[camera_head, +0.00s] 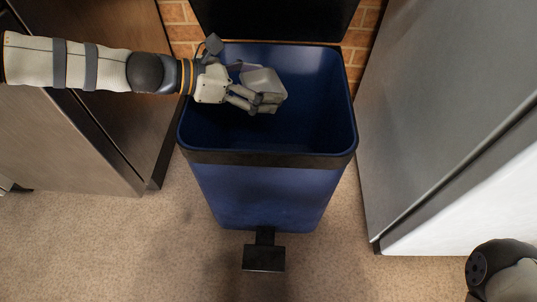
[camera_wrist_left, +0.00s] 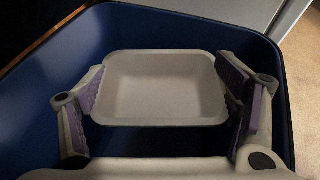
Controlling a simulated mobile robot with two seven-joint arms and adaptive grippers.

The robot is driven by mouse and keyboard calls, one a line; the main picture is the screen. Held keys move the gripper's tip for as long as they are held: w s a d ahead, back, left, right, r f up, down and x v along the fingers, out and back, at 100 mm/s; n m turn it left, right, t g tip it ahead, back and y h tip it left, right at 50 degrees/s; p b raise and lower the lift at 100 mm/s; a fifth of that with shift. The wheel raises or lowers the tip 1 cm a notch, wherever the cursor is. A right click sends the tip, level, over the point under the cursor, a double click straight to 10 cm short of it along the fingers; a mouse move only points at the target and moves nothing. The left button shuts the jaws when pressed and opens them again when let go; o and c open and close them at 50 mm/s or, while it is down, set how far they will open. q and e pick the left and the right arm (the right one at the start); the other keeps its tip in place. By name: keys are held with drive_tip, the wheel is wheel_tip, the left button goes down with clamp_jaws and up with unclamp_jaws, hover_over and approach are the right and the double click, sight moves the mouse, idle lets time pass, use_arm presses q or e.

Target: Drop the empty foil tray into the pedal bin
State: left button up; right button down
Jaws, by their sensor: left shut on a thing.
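The foil tray (camera_head: 264,84) is a small pale grey, empty tray with rounded corners. My left gripper (camera_head: 256,88) is shut on it and holds it over the open mouth of the pedal bin. In the left wrist view the tray (camera_wrist_left: 158,88) sits between the two purple-padded fingers of the gripper (camera_wrist_left: 160,95), touching them at its sides. The pedal bin (camera_head: 265,185) is blue, with a black band near its rim, and its black lid (camera_head: 275,15) stands raised at the back. The bin's blue inside wall also shows in the left wrist view (camera_wrist_left: 190,28).
The bin's black pedal (camera_head: 264,257) sticks out at the front on the beige floor (camera_head: 140,245). A brown-grey cabinet (camera_head: 60,150) stands left of the bin and a grey metal unit (camera_head: 450,110) stands right of it. A brick wall (camera_head: 180,25) is behind.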

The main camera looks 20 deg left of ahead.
use_arm(q)
drive_tip(key=shift+f, duration=0.7)
drive_tip(key=shift+r, duration=0.15)
drive_tip(key=o, duration=0.9)
drive_tip(key=v, duration=1.2)
drive_tip(key=shift+r, duration=0.1)
